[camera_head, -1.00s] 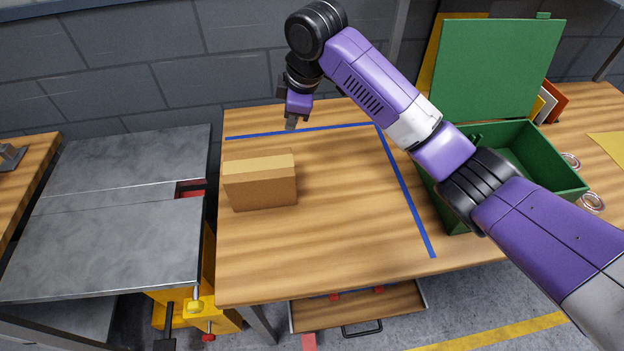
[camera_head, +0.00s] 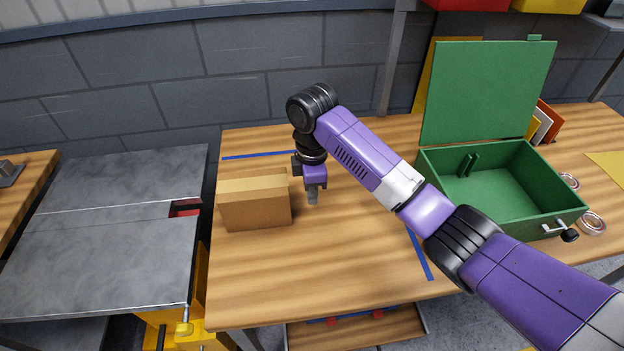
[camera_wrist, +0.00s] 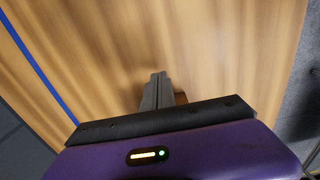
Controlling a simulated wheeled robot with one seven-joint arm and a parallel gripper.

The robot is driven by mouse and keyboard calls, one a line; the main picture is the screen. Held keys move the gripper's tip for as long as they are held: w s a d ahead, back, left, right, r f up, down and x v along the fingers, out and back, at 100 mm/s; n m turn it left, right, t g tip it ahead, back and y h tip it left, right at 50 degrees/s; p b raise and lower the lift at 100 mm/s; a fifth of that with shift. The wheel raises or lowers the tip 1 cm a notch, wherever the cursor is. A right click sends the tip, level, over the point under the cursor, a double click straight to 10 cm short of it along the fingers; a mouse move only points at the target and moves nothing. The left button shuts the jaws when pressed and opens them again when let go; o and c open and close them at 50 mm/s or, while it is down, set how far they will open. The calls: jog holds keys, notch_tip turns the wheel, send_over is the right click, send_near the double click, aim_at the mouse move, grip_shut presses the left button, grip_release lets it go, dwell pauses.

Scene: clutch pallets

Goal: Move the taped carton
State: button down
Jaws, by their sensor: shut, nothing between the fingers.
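The taped carton (camera_head: 254,208) is a brown cardboard box with a lighter tan strip along its top. It stands upright on the wooden workbench (camera_head: 330,265), near the bench's left edge. My gripper (camera_head: 312,197) points down just to the right of the carton, with a small gap showing between them. Its fingers are shut and empty. In the wrist view, the fingers (camera_wrist: 157,88) are together above bare wood, and a small brown patch beside them may be part of the carton, mostly hidden.
A green box (camera_head: 500,190) with its lid raised stands at the bench's right. Blue tape (camera_head: 420,255) marks lines on the bench. A grey metal-topped table (camera_head: 110,235) lies left, across a gap. An open drawer (camera_head: 355,330) juts out below the front edge.

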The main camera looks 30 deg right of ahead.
jog(key=shift+w+a+f+p, duration=0.1)
jog(key=shift+w+a+p, duration=0.1)
jog(key=shift+a, duration=0.45)
jog(key=shift+w+a+f+p, duration=0.15)
jog(key=shift+w+a, duration=0.1)
jog(key=shift+a, duration=0.35)
jog(key=shift+w+a+f+p, duration=0.1)
jog(key=shift+w+a+p, duration=0.1)
jog(key=shift+a, duration=0.45)
